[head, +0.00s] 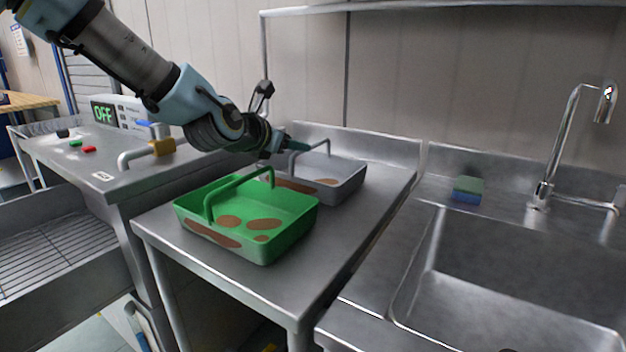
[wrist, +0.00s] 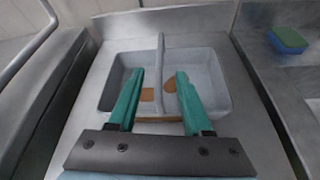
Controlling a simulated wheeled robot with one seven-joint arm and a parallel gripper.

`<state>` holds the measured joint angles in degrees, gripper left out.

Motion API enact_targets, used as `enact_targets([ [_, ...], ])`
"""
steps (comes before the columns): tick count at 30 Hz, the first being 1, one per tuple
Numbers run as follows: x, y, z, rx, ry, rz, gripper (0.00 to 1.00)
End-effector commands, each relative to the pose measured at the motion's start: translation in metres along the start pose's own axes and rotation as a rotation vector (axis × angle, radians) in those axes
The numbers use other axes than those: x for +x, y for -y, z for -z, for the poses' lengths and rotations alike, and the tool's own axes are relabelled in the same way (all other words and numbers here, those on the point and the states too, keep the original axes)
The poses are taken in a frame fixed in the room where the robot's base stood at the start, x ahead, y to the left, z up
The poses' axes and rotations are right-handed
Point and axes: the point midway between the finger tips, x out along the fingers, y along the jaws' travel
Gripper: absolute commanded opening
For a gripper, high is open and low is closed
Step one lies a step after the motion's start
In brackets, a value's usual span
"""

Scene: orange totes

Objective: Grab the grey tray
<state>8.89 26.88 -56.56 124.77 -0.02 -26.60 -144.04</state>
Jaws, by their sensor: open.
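The grey tray (head: 346,185) stands on the steel table behind the green tray, with brown patches on it and a thin handle arching over it. In the wrist view the grey tray (wrist: 215,62) lies ahead of my gripper (wrist: 158,78). Its handle (wrist: 160,60) rises between the two green fingers, which are apart and empty. In the head view my gripper (head: 298,148) is close to the handle at the tray's left; its fingertips are partly hidden. I cannot tell whether a finger touches the handle.
A green tray (head: 300,215) with brown patches and its own handle stands in front of the grey tray. To the right are a sink (head: 520,285), a tap (head: 545,185) and a green-and-blue sponge (head: 468,190). A wall rises behind. The table's right part is clear.

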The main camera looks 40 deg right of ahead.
Motion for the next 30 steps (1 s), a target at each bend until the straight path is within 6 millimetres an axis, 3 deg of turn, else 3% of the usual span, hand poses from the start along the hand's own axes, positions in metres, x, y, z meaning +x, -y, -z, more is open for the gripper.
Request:
enact_targets([
  [3, 0.017, 0.001, 0.000, 0.001, 0.000, 0.002, 0.50],
  [14, 0.040, 0.001, 0.000, 0.002, -0.002, 0.002, 0.50],
  [24, 0.079, 0.002, -0.001, 0.003, -0.002, 0.001, 0.50],
  [30, 0.083, 0.001, 0.000, 0.003, -0.002, 0.000, 0.50],
])
